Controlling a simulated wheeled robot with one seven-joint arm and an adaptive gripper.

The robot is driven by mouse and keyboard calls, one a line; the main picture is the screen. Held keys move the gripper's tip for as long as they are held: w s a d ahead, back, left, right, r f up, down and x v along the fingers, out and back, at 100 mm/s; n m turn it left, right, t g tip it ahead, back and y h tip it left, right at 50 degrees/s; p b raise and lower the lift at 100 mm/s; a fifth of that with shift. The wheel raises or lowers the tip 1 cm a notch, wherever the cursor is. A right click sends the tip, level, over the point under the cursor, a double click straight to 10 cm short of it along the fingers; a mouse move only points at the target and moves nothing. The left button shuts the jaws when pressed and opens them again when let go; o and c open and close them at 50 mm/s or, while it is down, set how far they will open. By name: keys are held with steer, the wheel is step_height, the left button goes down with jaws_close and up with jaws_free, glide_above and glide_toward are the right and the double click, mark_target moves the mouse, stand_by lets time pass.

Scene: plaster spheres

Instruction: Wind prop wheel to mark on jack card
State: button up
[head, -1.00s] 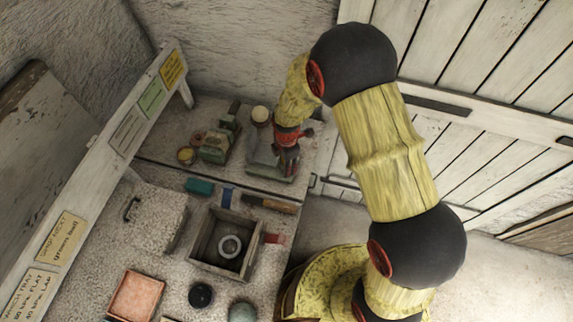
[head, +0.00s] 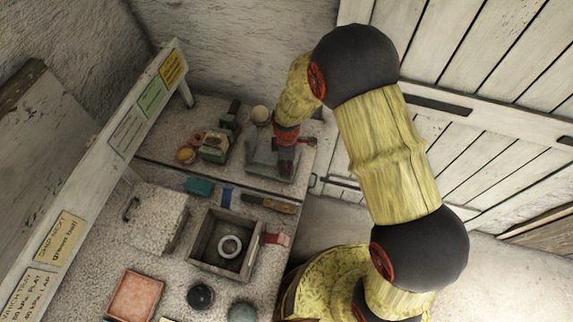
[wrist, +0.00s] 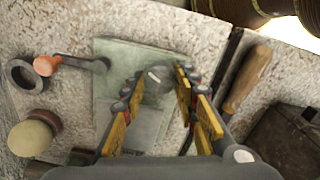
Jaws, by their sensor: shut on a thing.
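My gripper (wrist: 155,95) points down over a pale grey-green plate (wrist: 120,60) at the back of the bench. Its fingers are closed in on a small round grey piece (wrist: 158,78), which I take to be the prop wheel; the fingers hide much of it. In the head view my gripper (head: 286,165) stands over the same plate (head: 256,172) and covers the wheel. A yellow card (head: 173,66), a green card (head: 151,99) and a whitish card (head: 127,131) are on the white rail. Their print is too small to read, so I cannot tell which is the jack card.
A dark arm with an orange knob (wrist: 46,65) and a cream ball (wrist: 30,138) lie left of the plate. A wooden-handled tool (wrist: 247,80) lies right. In the head view, a green machine (head: 216,146) stands left and an open box (head: 205,264) in front.

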steer(key=m, duration=0.4)
steer(key=shift+w+m, duration=0.1)
steer(key=shift+m, duration=2.2)
steer(key=o, duration=0.9)
step_height(320, 180, up, 12)
